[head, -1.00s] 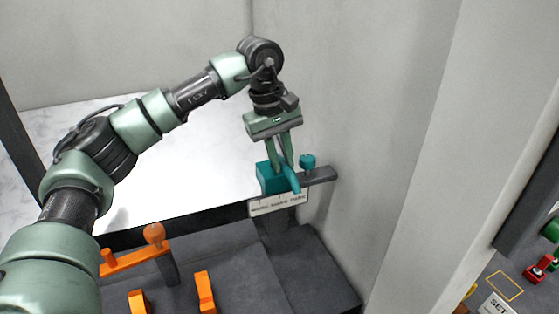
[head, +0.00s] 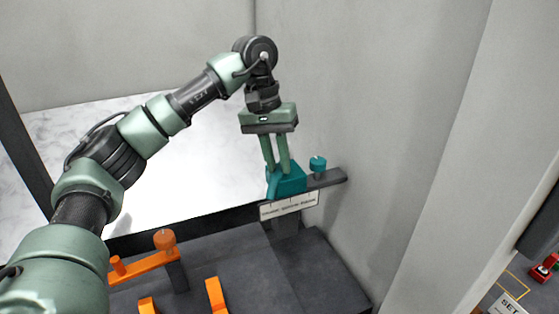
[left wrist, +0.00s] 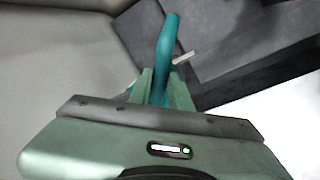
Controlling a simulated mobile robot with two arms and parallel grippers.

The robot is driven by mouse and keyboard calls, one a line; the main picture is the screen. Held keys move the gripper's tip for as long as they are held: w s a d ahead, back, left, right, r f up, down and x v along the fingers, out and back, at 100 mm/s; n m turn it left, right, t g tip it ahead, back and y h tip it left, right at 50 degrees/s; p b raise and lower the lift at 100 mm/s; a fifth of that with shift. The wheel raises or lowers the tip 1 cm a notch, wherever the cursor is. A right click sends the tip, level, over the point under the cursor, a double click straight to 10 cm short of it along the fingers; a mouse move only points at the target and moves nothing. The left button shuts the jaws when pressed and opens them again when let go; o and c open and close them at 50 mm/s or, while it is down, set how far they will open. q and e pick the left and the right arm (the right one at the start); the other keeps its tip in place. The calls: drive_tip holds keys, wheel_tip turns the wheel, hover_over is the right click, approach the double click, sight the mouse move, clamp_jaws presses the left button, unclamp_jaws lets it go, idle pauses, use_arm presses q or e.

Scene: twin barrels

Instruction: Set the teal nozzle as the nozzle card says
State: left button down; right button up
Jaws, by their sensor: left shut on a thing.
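The teal nozzle (head: 290,179) sits on a dark bracket (head: 329,178) above a white scale strip (head: 289,207) with small marks and print too small to read. Its lever points toward the front left in the head view. My left gripper (head: 275,172) comes down from above and is shut on the nozzle's lever. In the left wrist view the teal lever (left wrist: 167,45) runs between the fingers (left wrist: 160,88). A teal knob (head: 318,163) stands on the bracket to the right. No readable nozzle card shows. My right gripper is out of view.
An orange bar with a round knob (head: 165,240) and upright orange pieces (head: 216,295) stand at the front on the dark block (head: 320,270). A grey wall (head: 350,100) rises close to the right of the bracket. A red piece (head: 543,268) shows at the far right.

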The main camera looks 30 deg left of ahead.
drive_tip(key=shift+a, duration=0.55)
use_arm(q)
drive_tip(key=c, duration=1.3)
unclamp_jaws()
drive_tip(key=shift+a, duration=0.1)
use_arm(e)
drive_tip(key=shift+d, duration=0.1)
use_arm(q)
drive_tip(key=shift+a+r, duration=0.1)
drive_tip(key=shift+r, duration=0.4)
wheel_tip(320, 180, up, 7)
drive_tip(key=a+b, duration=0.1)
drive_tip(key=shift+s+a+f, duration=0.15)
drive_tip(key=shift+a, duration=0.05)
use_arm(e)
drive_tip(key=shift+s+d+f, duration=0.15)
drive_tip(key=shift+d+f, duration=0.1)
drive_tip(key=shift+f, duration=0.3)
